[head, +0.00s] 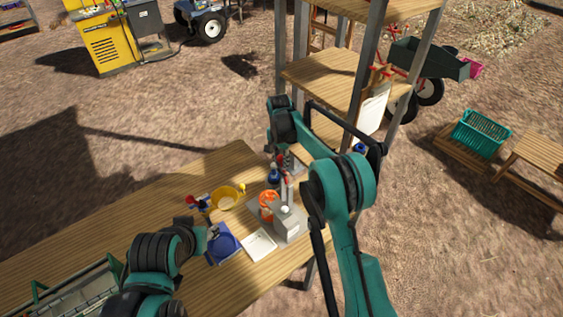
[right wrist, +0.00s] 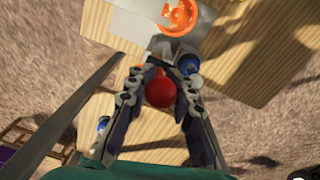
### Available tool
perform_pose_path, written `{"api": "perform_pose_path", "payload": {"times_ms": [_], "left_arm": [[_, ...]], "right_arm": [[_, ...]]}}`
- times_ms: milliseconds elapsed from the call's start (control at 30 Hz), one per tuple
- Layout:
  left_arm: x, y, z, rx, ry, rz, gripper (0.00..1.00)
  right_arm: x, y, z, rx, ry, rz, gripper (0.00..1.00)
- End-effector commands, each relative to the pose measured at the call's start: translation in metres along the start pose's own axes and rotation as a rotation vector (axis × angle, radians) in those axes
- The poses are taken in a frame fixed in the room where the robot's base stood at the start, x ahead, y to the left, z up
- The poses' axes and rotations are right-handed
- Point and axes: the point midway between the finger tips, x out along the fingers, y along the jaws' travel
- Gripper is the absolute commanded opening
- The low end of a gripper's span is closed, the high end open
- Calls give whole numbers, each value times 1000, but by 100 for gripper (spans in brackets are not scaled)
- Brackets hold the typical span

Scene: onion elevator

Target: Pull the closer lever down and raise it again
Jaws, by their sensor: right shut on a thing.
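The lever's round red knob (right wrist: 160,92) sits between the two fingers of my right gripper (right wrist: 163,78) in the right wrist view. The gripper is shut on it. In the head view my right gripper (head: 283,166) is above the far right part of the table, just beyond a grey box-shaped device (head: 291,224). The lever's shaft and its angle are mostly hidden by the gripper and arm. My left gripper (head: 212,232) is low over the table beside a blue tray (head: 224,246); its fingers are too small to read.
An orange container (head: 269,200), a yellow bowl (head: 226,198) and a white tray (head: 259,245) crowd the wooden table (head: 120,235) near the device. A wooden shelf tower (head: 325,72) on metal posts stands just behind. The table's left part is mostly clear.

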Motion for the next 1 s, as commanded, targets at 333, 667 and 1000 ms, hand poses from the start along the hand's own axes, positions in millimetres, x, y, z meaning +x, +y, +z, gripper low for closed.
{"api": "perform_pose_path", "payload": {"times_ms": [333, 667, 1000], "left_arm": [[16, 0, 12, 0, 0, 0, 41], [45, 0, 32, 0, 0, 0, 41], [67, 0, 48, 0, 0, 0, 41]], "right_arm": [[8, -5, 22, -1, 130, 24, 0], [25, -13, 56, 6, 372, 70, 0], [40, -17, 77, 17, 552, 106, 0]]}}
